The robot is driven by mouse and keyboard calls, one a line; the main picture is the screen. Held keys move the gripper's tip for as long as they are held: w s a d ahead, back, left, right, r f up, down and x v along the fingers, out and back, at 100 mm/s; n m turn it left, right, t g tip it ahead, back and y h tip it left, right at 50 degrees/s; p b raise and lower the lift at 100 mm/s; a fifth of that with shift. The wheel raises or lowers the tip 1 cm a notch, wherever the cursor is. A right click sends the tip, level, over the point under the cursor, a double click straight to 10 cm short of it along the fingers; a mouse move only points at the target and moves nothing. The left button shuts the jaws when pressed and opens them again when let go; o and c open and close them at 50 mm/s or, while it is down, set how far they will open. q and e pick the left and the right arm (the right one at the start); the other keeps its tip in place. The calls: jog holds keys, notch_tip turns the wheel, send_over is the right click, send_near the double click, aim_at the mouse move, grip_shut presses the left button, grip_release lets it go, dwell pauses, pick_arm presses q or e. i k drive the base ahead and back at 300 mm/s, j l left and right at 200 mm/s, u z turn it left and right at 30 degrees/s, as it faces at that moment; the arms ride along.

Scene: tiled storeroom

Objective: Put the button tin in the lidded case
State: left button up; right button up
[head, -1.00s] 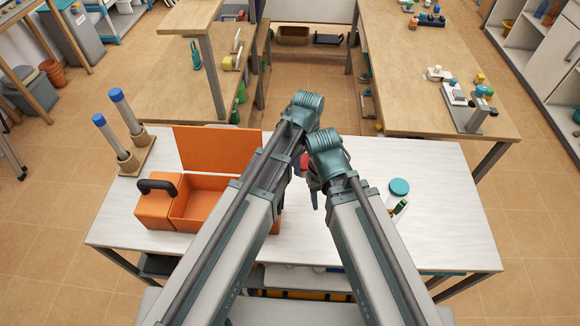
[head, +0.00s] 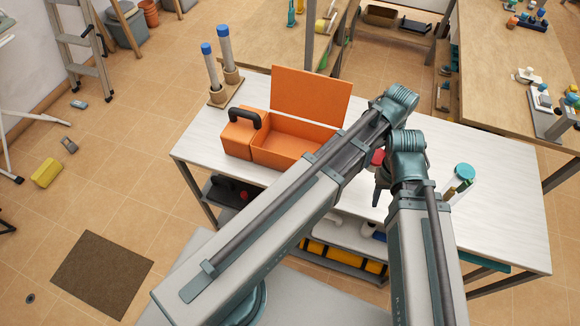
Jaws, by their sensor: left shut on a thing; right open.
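The lidded case (head: 262,154) is orange and stands on the white table, left of my grippers. Its lid stands up open at the back, its bin looks empty, and a block with a dark handle is at its left. A small red thing (head: 378,157) shows between my arms, right of the case. It is probably the button tin, mostly hidden by the arms. My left gripper (head: 379,164) is shut on it, its fingers largely hidden behind the forearm. My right gripper (head: 381,190) is open, dark and partly hidden, just below and close to the left one.
A teal-lidded jar (head: 463,172) stands right of my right wrist. A wooden stand (head: 225,90) with two blue-capped tubes is behind the case at left. A shelf under the table (head: 490,215) holds several items. Wooden benches (head: 510,60) stand behind.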

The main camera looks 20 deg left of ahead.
aim_at(296, 155)
jog(key=k+j+z, duration=0.2)
jog(key=k+j, duration=0.15)
jog(key=j, duration=0.2)
jog(key=k+j+z, duration=0.2)
jog(key=k+j, duration=0.15)
jog(key=i+j, duration=0.1)
jog(key=i, duration=0.35)
